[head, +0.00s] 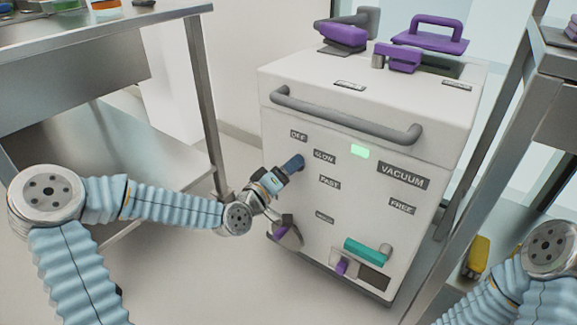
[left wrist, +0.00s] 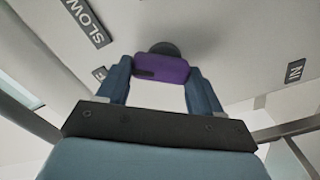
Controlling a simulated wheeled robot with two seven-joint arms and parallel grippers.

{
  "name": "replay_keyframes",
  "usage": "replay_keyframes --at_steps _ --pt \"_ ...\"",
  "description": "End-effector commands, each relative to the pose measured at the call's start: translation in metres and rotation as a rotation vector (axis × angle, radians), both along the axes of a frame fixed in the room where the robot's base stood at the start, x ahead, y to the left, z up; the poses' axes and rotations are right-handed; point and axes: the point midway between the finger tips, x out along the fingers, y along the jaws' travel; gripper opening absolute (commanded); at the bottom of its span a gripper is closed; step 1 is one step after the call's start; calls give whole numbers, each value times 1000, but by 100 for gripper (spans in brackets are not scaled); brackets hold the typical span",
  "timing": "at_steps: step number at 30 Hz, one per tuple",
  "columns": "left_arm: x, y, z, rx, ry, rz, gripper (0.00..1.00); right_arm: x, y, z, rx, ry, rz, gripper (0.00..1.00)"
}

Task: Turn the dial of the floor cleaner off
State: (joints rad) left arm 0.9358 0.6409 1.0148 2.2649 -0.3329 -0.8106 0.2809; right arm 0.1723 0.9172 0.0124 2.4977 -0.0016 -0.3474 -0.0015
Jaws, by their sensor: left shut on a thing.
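The floor cleaner (head: 345,130) is a white box with a grey bar handle (head: 345,118) across its front. Its front panel carries labels OFF (head: 298,135), SLOW and FAST (head: 329,182). My left gripper (head: 293,165) is at the panel close to these labels. In the left wrist view, its two blue fingers (left wrist: 160,88) are shut on a purple dial (left wrist: 160,69) with a dark round base against the panel. In the head view the gripper hides the dial. Which label the dial points to cannot be told. My right gripper is out of view.
A green light (head: 360,152) shows on the panel. A teal handle (head: 367,252) juts out lower right. A metal table (head: 110,32) stands at left and a metal shelf (head: 480,130) at right. Purple handles (head: 430,36) sit on the cleaner's top.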

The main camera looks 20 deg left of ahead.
Motion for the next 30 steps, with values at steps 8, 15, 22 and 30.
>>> replay_keyframes --at_steps 8,15,22,30 --pt "0 2 0 -241 90 0 36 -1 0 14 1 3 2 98" --pt "0 3 -2 -414 154 1 35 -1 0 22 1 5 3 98" --pt "0 3 -3 -522 193 0 35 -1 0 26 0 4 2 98" --pt "1 3 -4 -578 214 1 35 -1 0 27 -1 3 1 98"
